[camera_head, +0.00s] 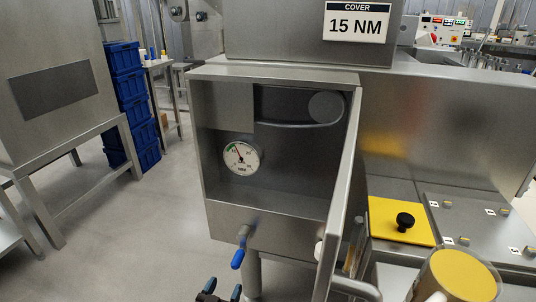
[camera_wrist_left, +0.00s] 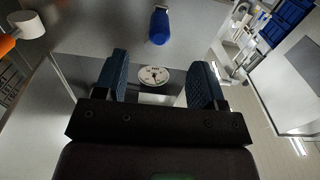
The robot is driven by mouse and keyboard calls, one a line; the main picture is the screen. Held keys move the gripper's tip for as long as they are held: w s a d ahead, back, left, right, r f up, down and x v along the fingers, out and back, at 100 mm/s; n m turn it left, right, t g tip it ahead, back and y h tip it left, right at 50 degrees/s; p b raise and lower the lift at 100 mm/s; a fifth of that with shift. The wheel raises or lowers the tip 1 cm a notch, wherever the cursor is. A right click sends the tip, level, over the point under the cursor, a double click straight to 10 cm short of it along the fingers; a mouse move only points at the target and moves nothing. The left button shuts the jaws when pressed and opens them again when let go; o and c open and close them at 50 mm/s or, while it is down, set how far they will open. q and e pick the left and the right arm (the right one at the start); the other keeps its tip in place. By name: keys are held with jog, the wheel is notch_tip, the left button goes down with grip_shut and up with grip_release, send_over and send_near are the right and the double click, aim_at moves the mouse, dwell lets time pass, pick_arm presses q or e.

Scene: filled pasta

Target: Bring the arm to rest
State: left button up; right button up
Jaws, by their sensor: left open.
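My left gripper (camera_head: 221,293) shows only at the bottom edge of the head view, below the open cabinet, with its dark blue-tipped fingers apart. The rest of that arm is out of the frame. In the left wrist view the two fingers of my left gripper (camera_wrist_left: 156,82) are spread with nothing held between them. A round white gauge (camera_wrist_left: 155,75) shows beyond the gap, apart from the fingers. My right gripper is not in view.
The steel cabinet (camera_head: 224,221) stands open, its door (camera_head: 343,200) swung toward me on the right. A blue-handled valve (camera_head: 238,258) hangs below, close above my left gripper. Blue crates (camera_head: 127,85) stand at back left. The floor (camera_head: 150,225) left of the cabinet is clear.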

pick_arm(q)
jog(key=s+a+r+g+p, duration=0.3)
jog(key=s+a+r+p, duration=0.2)
jog(key=s+r, duration=0.5)
jog(key=s+a+g+y+p, duration=0.1)
jog(key=s+a+p, duration=0.2)
jog(key=s, duration=0.8)
jog(key=s+a+g+y+p, duration=0.2)
jog(key=s+a+p, duration=0.1)
jog(key=s, duration=0.9)
jog(key=shift+s+a+f+n, duration=0.3)
jog(key=shift+a+f+n, duration=0.1)
jog(key=shift+a, duration=0.2)
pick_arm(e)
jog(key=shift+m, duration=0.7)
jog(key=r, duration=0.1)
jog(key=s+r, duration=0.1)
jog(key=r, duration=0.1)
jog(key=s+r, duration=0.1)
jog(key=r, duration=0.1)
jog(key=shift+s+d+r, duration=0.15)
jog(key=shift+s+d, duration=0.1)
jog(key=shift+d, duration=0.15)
pick_arm(q)
jog(key=shift+r, duration=0.1)
